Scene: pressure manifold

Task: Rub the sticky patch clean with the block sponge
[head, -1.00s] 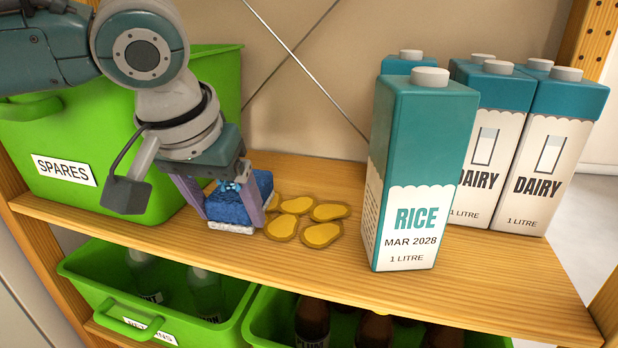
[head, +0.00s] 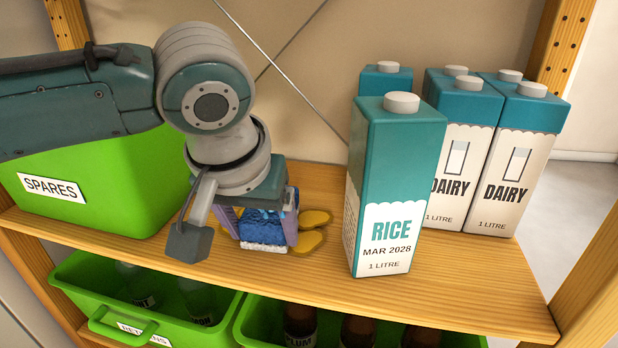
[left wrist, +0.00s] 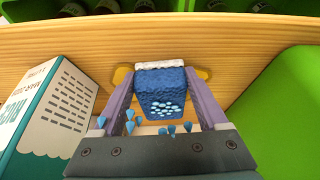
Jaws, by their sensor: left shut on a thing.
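The block sponge (head: 264,232) is blue with a pale whitish underside. My left gripper (head: 265,228) is shut on it, one finger on each side; the left wrist view shows the sponge (left wrist: 160,92) between both fingers. The sponge is low at the shelf board, over part of the sticky patch (head: 306,242). The patch is several yellow-brown blobs; two show right of the sponge, and the rest is hidden behind the sponge and gripper. Yellow edges of the patch (left wrist: 122,76) show on both sides of the sponge in the left wrist view. My right gripper is not in view.
A rice carton (head: 393,185) stands close right of the patch, with dairy cartons (head: 504,150) behind it. A green spares bin (head: 110,190) stands to the left. Green bins with bottles (head: 140,310) sit on the lower shelf. The shelf's front right (head: 470,290) is clear.

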